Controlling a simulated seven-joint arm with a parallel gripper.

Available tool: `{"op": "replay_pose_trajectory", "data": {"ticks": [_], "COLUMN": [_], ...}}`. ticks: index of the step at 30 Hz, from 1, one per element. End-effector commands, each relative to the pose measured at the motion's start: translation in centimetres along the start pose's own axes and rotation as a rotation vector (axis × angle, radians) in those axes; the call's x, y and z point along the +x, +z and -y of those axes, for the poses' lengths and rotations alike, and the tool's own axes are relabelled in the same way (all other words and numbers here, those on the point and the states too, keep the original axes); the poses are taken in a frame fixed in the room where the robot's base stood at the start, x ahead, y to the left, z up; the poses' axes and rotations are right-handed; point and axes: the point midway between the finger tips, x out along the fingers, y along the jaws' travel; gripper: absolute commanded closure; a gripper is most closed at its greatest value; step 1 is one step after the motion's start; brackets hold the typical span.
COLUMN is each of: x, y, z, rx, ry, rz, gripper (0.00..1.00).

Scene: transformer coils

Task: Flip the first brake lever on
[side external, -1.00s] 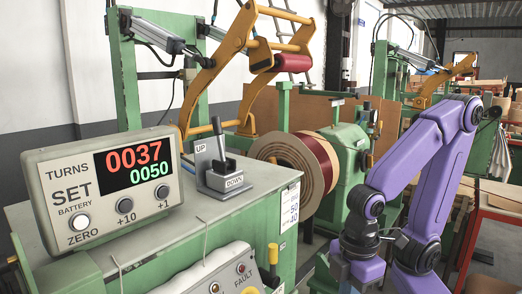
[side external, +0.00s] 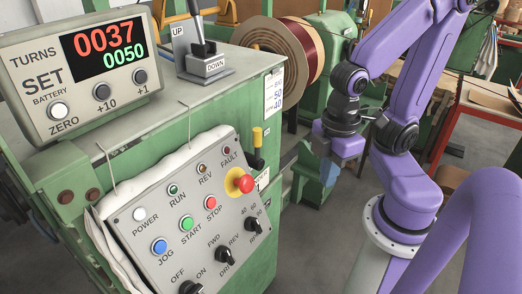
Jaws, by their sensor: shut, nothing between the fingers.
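My gripper (side external: 328,174) points down in the open space to the right of the green cabinet (side external: 262,88), shut and empty, apart from any lever. A lever with a yellow grip (side external: 257,137) stands on the cabinet's right side, left of my gripper; no label naming it a brake can be read. A second lever with a black handle (side external: 197,36) rises from a grey base on the cabinet top, between UP and DOWN plates; its upper end is cut off by the frame. Which of them is the first brake lever, I cannot tell.
A turns counter (side external: 78,66) reads 0037 over 0050. A tilted control panel (side external: 180,215) with buttons, knobs and a red emergency stop (side external: 243,183) fronts the cabinet. A spool of dark red wire (side external: 302,45) stands behind.

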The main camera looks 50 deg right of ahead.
Motion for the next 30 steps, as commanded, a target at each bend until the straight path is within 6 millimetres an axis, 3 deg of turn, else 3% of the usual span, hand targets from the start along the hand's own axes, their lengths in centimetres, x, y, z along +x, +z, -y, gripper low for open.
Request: {"op": "replay_pose_trajectory", "data": {"ticks": [5, 11, 21, 30], "x": [-0.2, -1.3, -4.6, -8.2], "y": [-0.4, -2.0, -6.1, -9.3], "z": [-0.5, -2.6, -7.0, -9.4], "rx": [0.026, 0.157, 0.507, 0.821], "ry": [0.016, 0.107, 0.361, 0.574], "rz": [0.008, 0.037, 0.024, -0.085], "gripper": [1.00, 1.00, 1.00, 1.00]}}
